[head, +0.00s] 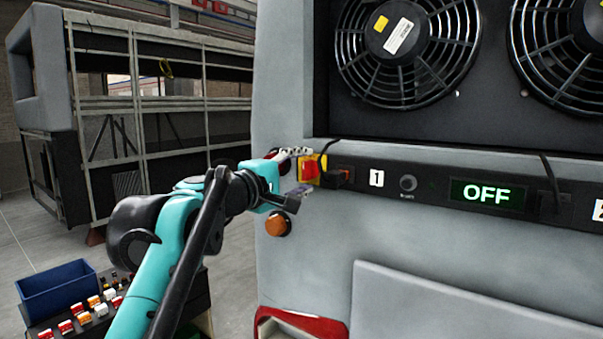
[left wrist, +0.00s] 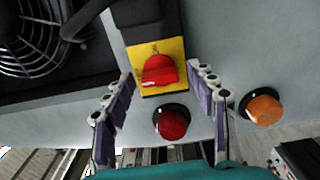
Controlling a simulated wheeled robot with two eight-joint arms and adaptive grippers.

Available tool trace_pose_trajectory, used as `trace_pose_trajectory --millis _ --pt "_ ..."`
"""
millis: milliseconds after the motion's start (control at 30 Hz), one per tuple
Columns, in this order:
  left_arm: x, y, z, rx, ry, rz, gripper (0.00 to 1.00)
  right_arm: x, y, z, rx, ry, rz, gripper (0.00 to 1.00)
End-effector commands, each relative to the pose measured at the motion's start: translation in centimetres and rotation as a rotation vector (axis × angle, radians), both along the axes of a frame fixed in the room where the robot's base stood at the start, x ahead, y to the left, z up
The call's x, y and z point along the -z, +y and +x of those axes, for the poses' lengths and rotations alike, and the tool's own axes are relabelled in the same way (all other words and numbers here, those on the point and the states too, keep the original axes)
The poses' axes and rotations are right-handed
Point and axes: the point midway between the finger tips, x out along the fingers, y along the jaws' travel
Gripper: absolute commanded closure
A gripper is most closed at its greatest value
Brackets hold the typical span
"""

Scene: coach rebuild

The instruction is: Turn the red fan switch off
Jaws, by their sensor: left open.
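The red fan switch (head: 310,171) sits on a yellow plate at the left end of the dark panel strip below the fans. In the left wrist view the red switch (left wrist: 159,71) stands out on its yellow plate (left wrist: 146,49). My left gripper (head: 296,172) is close in front of the switch. In the left wrist view its two purple-padded fingers (left wrist: 163,100) are spread apart, one on each side of the switch, with nothing held between them. The display (head: 487,193) on the strip reads OFF. My right gripper is not in view.
A round red lamp (left wrist: 171,122) and an orange lamp (head: 278,224) sit close to the switch. A black cable (left wrist: 88,18) hangs near the plate. Two fans (head: 408,45) are above. A blue bin (head: 58,290) stands at lower left.

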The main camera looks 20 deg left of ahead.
Motion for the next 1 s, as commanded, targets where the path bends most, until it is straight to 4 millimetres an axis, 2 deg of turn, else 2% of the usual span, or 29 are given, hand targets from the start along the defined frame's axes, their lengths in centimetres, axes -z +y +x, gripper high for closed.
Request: trace_pose_trajectory --millis 167,500,700,1000 --pt "0.0 0.4 -0.9 -0.001 0.0 0.0 0.43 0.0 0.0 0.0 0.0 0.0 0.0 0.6" --pt "0.0 2.9 -7.5 -0.005 0.0 0.0 0.43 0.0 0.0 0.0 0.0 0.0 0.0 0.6" --pt "0.0 4.0 -10.4 -0.004 0.0 0.0 0.43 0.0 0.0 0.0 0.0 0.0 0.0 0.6" --pt "0.0 4.2 -11.3 0.0 0.0 -0.001 0.43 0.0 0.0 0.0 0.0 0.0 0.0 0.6"
